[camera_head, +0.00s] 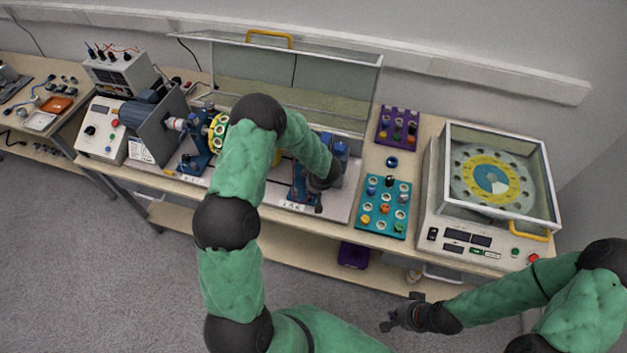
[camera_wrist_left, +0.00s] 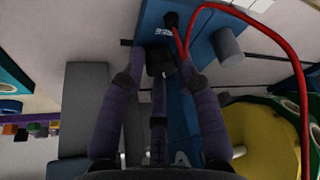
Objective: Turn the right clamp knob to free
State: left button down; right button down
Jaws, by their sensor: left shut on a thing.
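The right clamp knob (camera_wrist_left: 160,62) is a small black knob on a blue stand. In the left wrist view it sits between the fingertips of my left gripper (camera_wrist_left: 160,72), which is shut on it. The blue stand (camera_wrist_left: 152,18) runs along under the fingers. In the head view my left gripper (camera_head: 312,193) is at the right blue stand (camera_head: 341,150), and my forearm and wrist hide the knob and part of the stand. My right gripper (camera_head: 396,315) is empty, with its fingers apart, in front of the bench and away from it.
A clear cover (camera_head: 300,72) with a yellow handle stands raised behind the rig. A yellow disc (camera_wrist_left: 262,140) and a red cable (camera_wrist_left: 301,85) are close to my left gripper. A teal tray (camera_head: 382,228) and a covered turntable machine (camera_head: 433,205) stand to the right.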

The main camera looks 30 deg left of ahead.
pick_arm(q)
jog(key=n+g+p, duration=0.1)
jog(key=n+p, duration=0.2)
jog(key=p, duration=0.1)
jog(key=shift+r, duration=0.1)
jog(key=shift+w+n+g+y+p, duration=0.1)
jog(key=shift+n+g+y+p, duration=0.25)
jog(key=shift+n+p, duration=0.45)
jog(key=shift+d+f+n+g+p, duration=0.15)
jog(key=shift+n+g+p, duration=0.35)
jog(key=shift+n, duration=0.5)
jog(key=shift+f, duration=0.1)
jog(key=c, duration=1.2)
grip_release()
jog(key=shift+w+r, duration=0.1)
jog(key=shift+r, duration=0.1)
